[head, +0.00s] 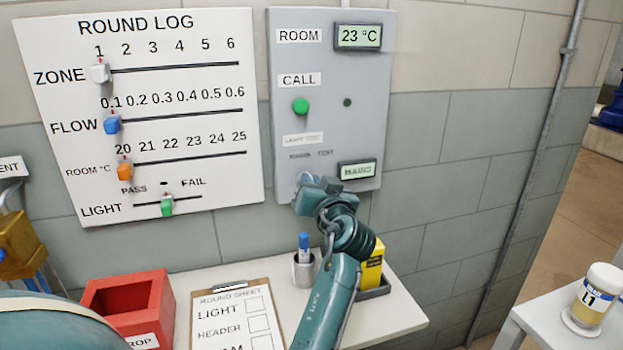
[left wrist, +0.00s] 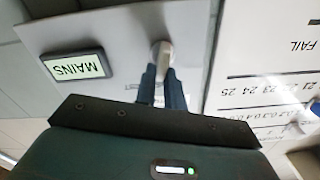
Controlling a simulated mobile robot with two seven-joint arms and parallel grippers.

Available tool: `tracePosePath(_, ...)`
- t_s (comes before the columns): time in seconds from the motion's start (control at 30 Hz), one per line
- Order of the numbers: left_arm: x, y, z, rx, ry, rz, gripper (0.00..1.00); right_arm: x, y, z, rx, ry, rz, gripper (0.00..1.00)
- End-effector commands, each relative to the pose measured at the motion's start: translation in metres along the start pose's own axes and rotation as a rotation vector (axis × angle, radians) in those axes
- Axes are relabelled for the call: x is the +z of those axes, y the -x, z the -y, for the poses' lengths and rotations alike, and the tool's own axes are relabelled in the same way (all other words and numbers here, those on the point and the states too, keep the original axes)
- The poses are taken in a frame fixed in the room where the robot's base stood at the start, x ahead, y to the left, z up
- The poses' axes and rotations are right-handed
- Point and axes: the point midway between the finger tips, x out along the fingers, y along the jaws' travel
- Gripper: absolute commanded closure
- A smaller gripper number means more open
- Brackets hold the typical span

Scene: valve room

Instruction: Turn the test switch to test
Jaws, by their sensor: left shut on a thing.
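The grey panel (head: 335,110) on the wall carries the test switch, below small lettering that reads TEST at its right end. My left gripper (head: 316,186) is at the panel's lower part and covers most of the switch in the head view. In the left wrist view the switch's grey knob (left wrist: 162,54) sits between the fingertips of the left gripper (left wrist: 162,76), which is shut on it. The small display (head: 357,170) beside it reads MAINS, also in the left wrist view (left wrist: 77,67). The right gripper is not in view.
A green call button (head: 300,106) and a room display (head: 358,37) are higher on the panel. The round log board (head: 190,65) hangs to the left. Below are a shelf (head: 405,318), a red box (head: 128,290), a clipboard (head: 205,335), a pen cup (head: 303,270) and a yellow box (head: 372,268).

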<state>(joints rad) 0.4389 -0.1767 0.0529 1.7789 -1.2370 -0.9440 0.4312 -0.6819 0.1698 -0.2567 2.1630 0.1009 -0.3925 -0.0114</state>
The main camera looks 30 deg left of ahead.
Motion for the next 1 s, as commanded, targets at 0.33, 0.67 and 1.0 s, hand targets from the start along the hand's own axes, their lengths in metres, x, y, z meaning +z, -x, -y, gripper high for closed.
tracePosePath(0.33,-0.002,0.000,-0.004,0.000,-0.330,-0.001,1.00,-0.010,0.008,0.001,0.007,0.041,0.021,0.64)
tracePosePath(0.67,0.000,0.000,-0.007,0.000,-0.585,-0.002,1.00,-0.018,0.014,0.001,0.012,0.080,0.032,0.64)
tracePosePath(1.0,0.002,0.000,-0.009,-0.002,-0.720,-0.003,1.00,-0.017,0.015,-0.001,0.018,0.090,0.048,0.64)
